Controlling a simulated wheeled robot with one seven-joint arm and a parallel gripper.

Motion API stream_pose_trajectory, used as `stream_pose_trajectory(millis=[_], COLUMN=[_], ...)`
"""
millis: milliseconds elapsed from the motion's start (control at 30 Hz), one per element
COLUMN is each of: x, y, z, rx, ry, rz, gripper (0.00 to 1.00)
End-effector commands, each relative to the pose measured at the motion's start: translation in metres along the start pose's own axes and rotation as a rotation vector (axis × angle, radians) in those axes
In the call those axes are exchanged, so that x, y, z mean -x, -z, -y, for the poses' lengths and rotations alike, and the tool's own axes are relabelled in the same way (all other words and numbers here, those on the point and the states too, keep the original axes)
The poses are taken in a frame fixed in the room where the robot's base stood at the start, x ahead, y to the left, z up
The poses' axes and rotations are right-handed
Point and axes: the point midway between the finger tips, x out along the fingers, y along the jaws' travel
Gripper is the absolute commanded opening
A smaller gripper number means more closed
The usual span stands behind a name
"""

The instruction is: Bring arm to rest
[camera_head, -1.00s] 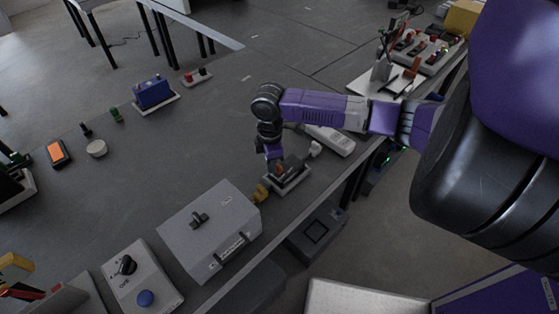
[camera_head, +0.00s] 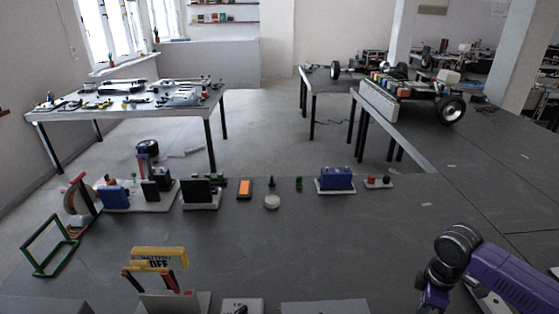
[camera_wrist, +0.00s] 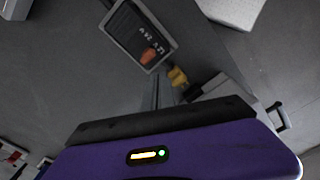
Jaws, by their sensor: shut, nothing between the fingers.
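My purple arm (camera_head: 497,275) shows at the lower right of the head view, bent at its black joint and reaching down over the dark table (camera_head: 330,240). The gripper end runs out of the bottom of that view. In the wrist view, the narrow fingers of my gripper (camera_wrist: 157,92) are shut together with nothing between them. They point toward a small dark-faced device (camera_wrist: 141,30) with an orange-red knob. A yellow plug (camera_wrist: 178,77) sits just right of the fingers. I cannot tell the height of the fingertips above the table.
A grey box with a handle (camera_wrist: 217,88) is close on the right in the wrist view. The middle tabletop left of my arm is clear.

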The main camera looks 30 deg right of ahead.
Motion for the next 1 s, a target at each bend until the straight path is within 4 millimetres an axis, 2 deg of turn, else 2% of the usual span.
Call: stream_pose_trajectory(millis=[67, 167, 267, 300, 367, 500, 567, 700, 800, 900, 1000], x=[0.0, 0.001, 0.022, 0.035, 0.057, 0.112, 0.137, 0.205, 0.254, 0.292, 0.319], y=[0.001, 0.015, 0.045, 0.064, 0.098, 0.179, 0.212, 0.28, 0.315, 0.333, 0.338], z=[-0.001, -0.013, -0.043, -0.055, -0.068, -0.077, -0.076, -0.061, -0.042, -0.022, -0.002], rx=[-0.013, -0.043, -0.074, -0.093, -0.117, -0.147, -0.161, -0.21, -0.267, -0.338, -0.42], ry=[-0.004, -0.052, -0.182, -0.236, -0.303, -0.412, -0.445, -0.502, -0.523, -0.53, -0.528], rz=[-0.006, -0.06, -0.183, -0.256, -0.378, -0.651, -0.769, -1.064, -1.283, -1.47, -1.626], gripper=[0.0, 0.0, 0.0, 0.0, 0.0, 0.0, 0.0, 0.0, 0.0, 0.0, 0.0])
